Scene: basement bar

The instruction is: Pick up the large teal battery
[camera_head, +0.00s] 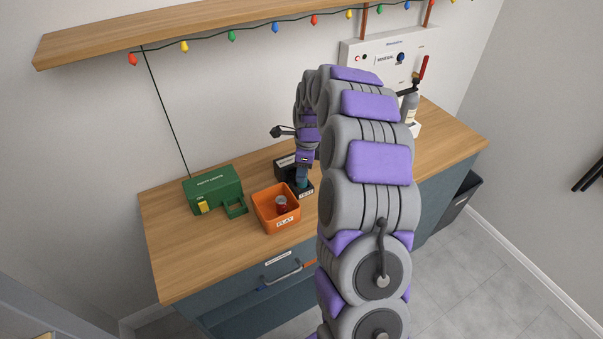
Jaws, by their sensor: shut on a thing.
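The large teal battery (302,178) stands upright at the black labelled holder (297,188) on the wooden counter. My gripper (303,164) points down from above and is shut on the battery's upper end. The lower end of the battery is at or just above the holder's front part; I cannot tell whether it touches. My own arm fills the middle of the view and hides the counter to the right of the battery.
A green case (211,187) is further left. A white wall panel (379,54) and a bottle-like dispenser (410,105) are at the back right. The counter's front left is clear.

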